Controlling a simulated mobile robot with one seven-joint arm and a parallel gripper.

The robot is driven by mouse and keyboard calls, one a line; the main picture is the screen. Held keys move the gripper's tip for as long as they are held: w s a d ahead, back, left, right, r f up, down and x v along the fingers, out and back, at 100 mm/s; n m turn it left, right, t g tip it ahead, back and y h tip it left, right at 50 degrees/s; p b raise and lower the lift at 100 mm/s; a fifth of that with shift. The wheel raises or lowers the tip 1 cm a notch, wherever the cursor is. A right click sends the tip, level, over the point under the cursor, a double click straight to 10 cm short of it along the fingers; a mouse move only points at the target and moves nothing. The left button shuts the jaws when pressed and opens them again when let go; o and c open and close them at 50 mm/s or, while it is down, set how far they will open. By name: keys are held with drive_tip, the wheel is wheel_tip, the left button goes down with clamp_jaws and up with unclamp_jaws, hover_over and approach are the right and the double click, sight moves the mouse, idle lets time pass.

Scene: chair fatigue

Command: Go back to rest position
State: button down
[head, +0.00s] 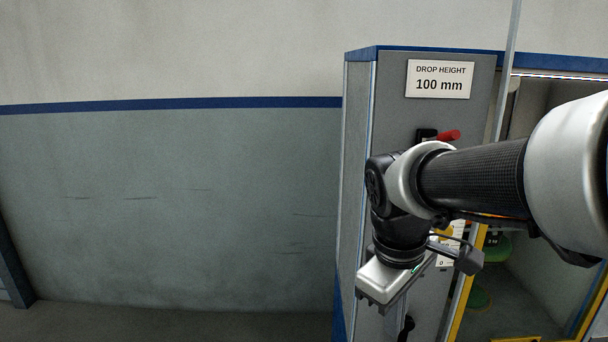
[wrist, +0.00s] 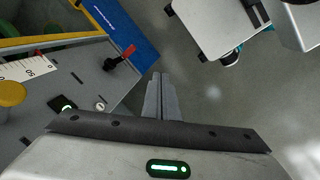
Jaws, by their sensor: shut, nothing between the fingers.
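My gripper (wrist: 160,92) shows in the wrist view with its two grey fingers pressed together and nothing between them. In the head view my arm reaches in from the right and bends down in front of the grey machine cabinet (head: 388,130). The gripper's pale housing (head: 392,283) hangs there in front of the panel; its fingertips cannot be made out clearly. In the wrist view the fingers are over open floor, to the right of the machine panel (wrist: 88,75), and touch nothing that I can see.
The cabinet carries a "DROP HEIGHT 100 mm" sign (head: 440,79) and a red handle (head: 449,136). The wrist view shows a red-and-black lever (wrist: 121,57), a yellow knob (wrist: 12,93) and a white scale (wrist: 28,69). A yellow-edged opening lies right. The left side, before the wall (head: 170,200), is clear.

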drive_tip(key=s+r+m+t+y, duration=0.1)
drive_tip(key=s+r+m+t, duration=0.25)
drive_tip(key=s+m, duration=0.45)
wheel_tip(320, 180, up, 20)
drive_tip(key=p, duration=2)
drive_tip(key=shift+w+f, duration=0.25)
drive_tip(key=shift+a+t, duration=0.1)
drive_tip(key=shift+t, duration=0.15)
